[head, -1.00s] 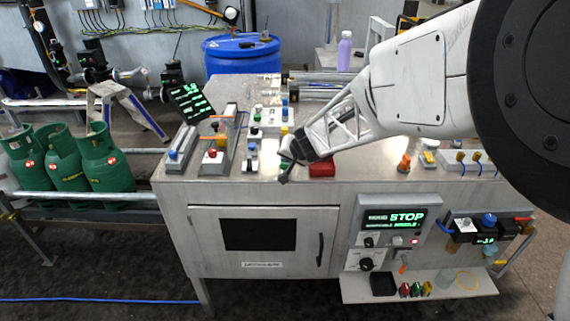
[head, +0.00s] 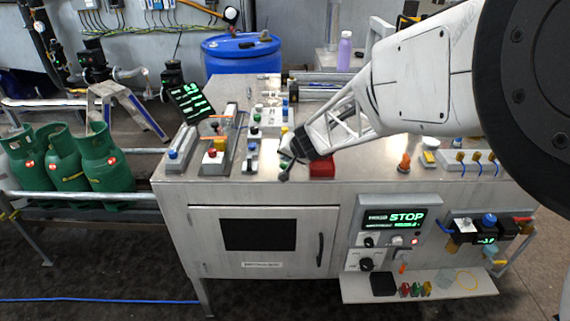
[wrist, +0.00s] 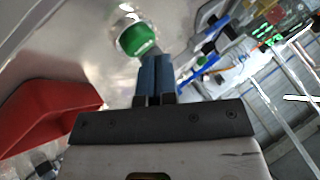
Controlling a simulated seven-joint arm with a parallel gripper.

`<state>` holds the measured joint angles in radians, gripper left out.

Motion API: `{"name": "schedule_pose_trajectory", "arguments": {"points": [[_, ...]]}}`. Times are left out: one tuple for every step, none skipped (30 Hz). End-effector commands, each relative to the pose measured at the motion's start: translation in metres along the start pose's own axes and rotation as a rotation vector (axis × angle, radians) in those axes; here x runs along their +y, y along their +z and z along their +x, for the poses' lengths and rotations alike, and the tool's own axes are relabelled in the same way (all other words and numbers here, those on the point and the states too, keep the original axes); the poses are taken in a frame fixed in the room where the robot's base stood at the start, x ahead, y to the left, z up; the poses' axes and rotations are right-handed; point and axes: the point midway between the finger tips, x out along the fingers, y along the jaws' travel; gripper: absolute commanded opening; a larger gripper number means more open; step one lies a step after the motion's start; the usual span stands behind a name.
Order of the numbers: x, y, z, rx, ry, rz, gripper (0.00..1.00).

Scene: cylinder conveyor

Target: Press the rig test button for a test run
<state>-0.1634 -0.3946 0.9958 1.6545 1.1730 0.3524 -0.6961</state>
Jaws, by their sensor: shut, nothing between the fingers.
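A green push button (wrist: 138,40) with a pale metal collar shows in the wrist view, just beyond my fingertips. I cannot read a label on it. My gripper (wrist: 154,62) is shut and empty, its two dark fingers side by side and pointing at the button. Whether they touch it I cannot tell. In the head view my gripper (head: 284,175) is low over the front middle of the steel bench (head: 350,190). Its body hides part of the bench top there, and I cannot pick out the button clearly in that view.
A red block (head: 322,167) lies right of my gripper; it looks large in the wrist view (wrist: 45,115). Small rigs with a red knob (head: 212,153) and a blue knob (head: 173,154) stand left. A panel (head: 397,217) on the front reads STOP. Green gas cylinders (head: 105,160) stand far left.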

Motion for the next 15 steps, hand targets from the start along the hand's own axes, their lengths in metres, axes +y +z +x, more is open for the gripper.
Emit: {"name": "schedule_pose_trajectory", "arguments": {"points": [[-0.0013, -0.0014, -0.0017, 0.000, 0.000, 0.000, 0.00], [-0.0019, -0.0021, -0.0026, 0.001, 0.000, 0.000, 0.00], [-0.0026, -0.0028, -0.0035, 0.001, 0.000, -0.001, 0.00], [-0.0030, -0.0032, -0.0041, 0.001, 0.000, -0.001, 0.00], [-0.0034, -0.0035, -0.0045, 0.001, 0.000, -0.001, 0.00], [-0.0037, -0.0038, -0.0049, 0.001, 0.000, 0.000, 0.00], [-0.0038, -0.0040, -0.0052, 0.001, 0.000, 0.000, 0.00], [-0.0039, -0.0040, -0.0053, 0.001, 0.000, 0.000, 0.00], [-0.0039, -0.0041, -0.0054, 0.001, 0.000, 0.000, 0.00], [-0.0039, -0.0041, -0.0054, 0.001, 0.000, 0.000, 0.00], [-0.0039, -0.0041, -0.0053, 0.001, 0.000, 0.000, 0.00], [-0.0039, -0.0041, -0.0053, 0.001, 0.000, 0.000, 0.00], [-0.0039, -0.0041, -0.0053, 0.001, 0.000, 0.000, 0.00], [-0.0039, -0.0041, -0.0053, 0.001, 0.000, 0.000, 0.00], [-0.0040, -0.0041, -0.0053, 0.001, 0.000, 0.000, 0.00]]}}
